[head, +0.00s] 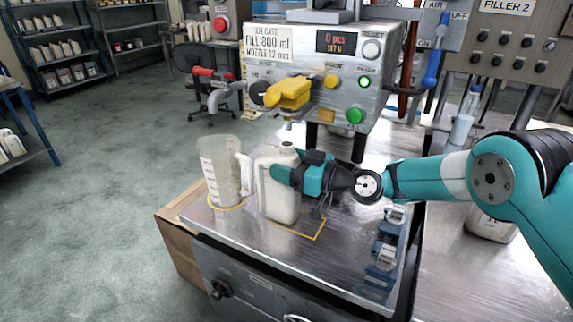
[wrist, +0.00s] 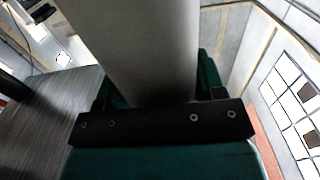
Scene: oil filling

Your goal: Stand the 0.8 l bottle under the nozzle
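The bottle (head: 278,190) is a white, upright jug with an open neck. It stands on or just above the metal bench top, inside or over the yellow outline. The nozzle (head: 288,124) is just above its neck, under the yellow valve handle. My gripper (head: 290,177) reaches in from the right, its teal fingers around the bottle's upper body. In the wrist view the bottle (wrist: 140,45) fills the space between the fingers, pale and close. I cannot tell whether its base touches the bench.
A translucent measuring jug (head: 219,170) stands close to the bottle's left, in a yellow ring. The filler panel (head: 345,85) is behind, with buttons and a job card. Blue clamps (head: 385,250) sit at the bench's right. Another bottle (head: 490,226) stands farther right.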

